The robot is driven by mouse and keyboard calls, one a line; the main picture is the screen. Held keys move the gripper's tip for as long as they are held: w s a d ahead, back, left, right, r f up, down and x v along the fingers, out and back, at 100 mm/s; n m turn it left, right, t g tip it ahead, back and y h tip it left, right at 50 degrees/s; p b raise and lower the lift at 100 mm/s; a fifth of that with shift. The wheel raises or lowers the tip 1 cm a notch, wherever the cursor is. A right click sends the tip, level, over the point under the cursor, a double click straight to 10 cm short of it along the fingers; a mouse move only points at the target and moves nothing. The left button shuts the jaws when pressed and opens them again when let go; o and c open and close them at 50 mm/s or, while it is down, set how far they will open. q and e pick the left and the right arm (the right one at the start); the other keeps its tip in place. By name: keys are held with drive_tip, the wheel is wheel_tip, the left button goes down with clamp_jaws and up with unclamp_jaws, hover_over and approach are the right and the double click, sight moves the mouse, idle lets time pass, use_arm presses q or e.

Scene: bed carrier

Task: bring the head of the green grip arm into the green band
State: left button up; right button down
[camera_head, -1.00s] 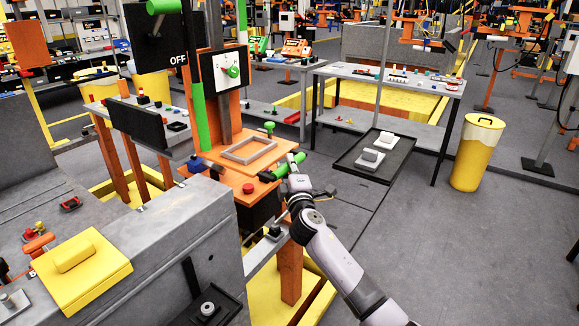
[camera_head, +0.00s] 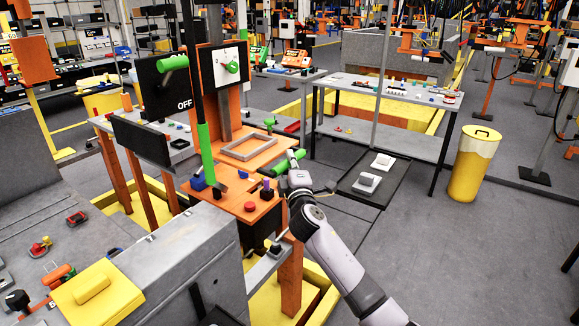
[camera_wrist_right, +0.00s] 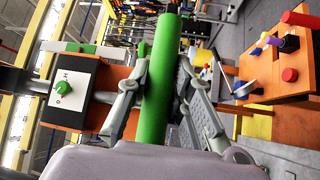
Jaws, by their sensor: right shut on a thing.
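My right gripper (camera_head: 292,168) is shut around a green grip (camera_head: 288,162), a thick cylinder that lies slanted at the right edge of the orange table in the head view. A long dark upright bar with a green lower section (camera_head: 206,150) stands left of the gripper; whether this is the green band I cannot tell. My left gripper is out of view.
The orange table carries a red button (camera_head: 250,206) and a grey frame (camera_head: 250,147). A white dial plate (camera_head: 224,64) stands behind it, beside a black OFF panel (camera_head: 166,90). A black mat (camera_head: 374,188) lies right of my arm.

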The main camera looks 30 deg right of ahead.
drive_tip(key=shift+r, duration=0.25)
drive_tip(key=c, duration=1.4)
unclamp_jaws()
drive_tip(key=shift+f, duration=0.1)
drive_tip(key=v, duration=1.2)
